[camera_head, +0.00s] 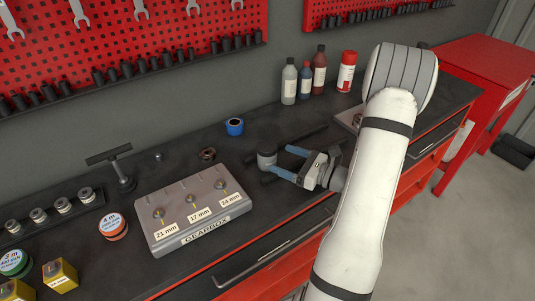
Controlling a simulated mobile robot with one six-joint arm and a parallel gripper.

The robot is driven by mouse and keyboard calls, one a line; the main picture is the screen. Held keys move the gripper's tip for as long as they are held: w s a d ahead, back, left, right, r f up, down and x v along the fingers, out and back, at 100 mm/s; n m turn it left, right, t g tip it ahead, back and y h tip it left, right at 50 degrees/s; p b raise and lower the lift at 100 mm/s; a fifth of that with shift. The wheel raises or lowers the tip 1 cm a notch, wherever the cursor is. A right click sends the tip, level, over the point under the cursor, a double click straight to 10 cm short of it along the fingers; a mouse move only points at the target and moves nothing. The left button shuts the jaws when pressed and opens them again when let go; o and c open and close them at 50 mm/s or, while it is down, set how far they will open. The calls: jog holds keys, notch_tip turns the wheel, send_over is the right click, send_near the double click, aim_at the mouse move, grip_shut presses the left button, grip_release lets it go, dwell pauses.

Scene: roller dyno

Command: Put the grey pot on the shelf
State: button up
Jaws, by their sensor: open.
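A small grey round pot-like thing (266,158) stands on the dark workbench, right of the gearbox block. My gripper (280,159) comes in from the right, low over the bench, with its two blue-grey fingers apart. The fingertips point left at the grey thing, and the lower one is very close to it or touching; I cannot tell which. Nothing shows held between the fingers. I cannot clearly make out which surface is the shelf; a black ledge (140,71) with several sockets runs below the red pegboard.
The grey gearbox block (190,212) is left of my gripper. A blue tape roll (235,127) and brown ring (207,154) lie behind it. Several bottles and a red-and-white can (346,71) stand at the back. A red cabinet (480,75) is at right.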

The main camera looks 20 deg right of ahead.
aim_at(276, 154)
jog(key=p+x, duration=0.1)
jog(key=x, duration=0.3)
jog(key=shift+w, duration=0.2)
jog(key=shift+d, duration=0.1)
jog(key=shift+c, duration=0.2)
jog(key=c, duration=1.2)
jog(key=shift+r, duration=0.15)
jog(key=shift+c, duration=0.2)
